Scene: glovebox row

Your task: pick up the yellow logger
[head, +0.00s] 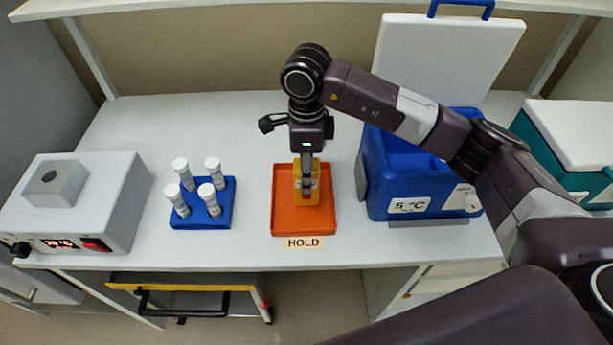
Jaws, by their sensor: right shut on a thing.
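The yellow logger (314,193) is at the orange tray (284,218) in the middle of the bench. My right gripper (307,176) points down from above and is shut on the logger. The gripper hides part of the logger's top and middle. I cannot tell whether the logger touches the tray floor or is slightly above it. My left gripper is not in view.
A blue rack (203,222) with several white-capped tubes stands left of the tray. A grey heating device (110,200) is at the far left. A blue cooler (405,180) with its white lid (445,55) raised stands to the right. A HOLD label (305,243) marks the bench's front edge.

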